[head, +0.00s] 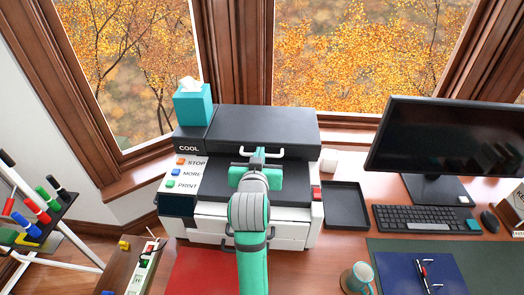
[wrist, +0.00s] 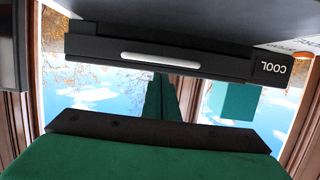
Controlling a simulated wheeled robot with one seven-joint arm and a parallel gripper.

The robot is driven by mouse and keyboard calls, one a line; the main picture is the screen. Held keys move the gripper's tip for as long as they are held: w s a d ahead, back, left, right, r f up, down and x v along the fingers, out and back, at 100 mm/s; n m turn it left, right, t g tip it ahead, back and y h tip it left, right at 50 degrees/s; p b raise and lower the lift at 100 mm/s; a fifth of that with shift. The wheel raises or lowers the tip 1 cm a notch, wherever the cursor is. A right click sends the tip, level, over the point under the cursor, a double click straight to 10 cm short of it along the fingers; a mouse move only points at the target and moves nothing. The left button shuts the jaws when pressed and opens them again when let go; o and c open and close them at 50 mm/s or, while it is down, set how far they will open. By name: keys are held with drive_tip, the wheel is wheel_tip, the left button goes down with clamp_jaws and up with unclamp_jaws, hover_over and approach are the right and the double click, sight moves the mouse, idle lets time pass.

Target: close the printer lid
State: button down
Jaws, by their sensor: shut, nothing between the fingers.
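The printer (head: 205,222) stands on the desk, white and dark grey. Its dark lid (head: 275,120) is the wide slab at the top, marked COOL, with a white handle (head: 275,153) on the front edge. The lid (wrist: 100,45) and its handle (wrist: 160,57) show upside down in the wrist view. How far the lid stands open I cannot tell. My gripper (head: 258,153) is shut and empty, in front of the handle in the head view. My arm hides part of the printer front.
A teal tissue box (head: 193,105) sits at the printer's back left. STOP, MORE and PRINT buttons (head: 180,173) are on the left panel. A black tray (head: 346,205), monitor (head: 445,140) and keyboard (head: 418,218) are on the right. A mug (head: 357,277) stands in front.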

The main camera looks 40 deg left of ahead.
drive_tip(key=shift+f, duration=0.15)
drive_tip(key=shift+f, duration=1.45)
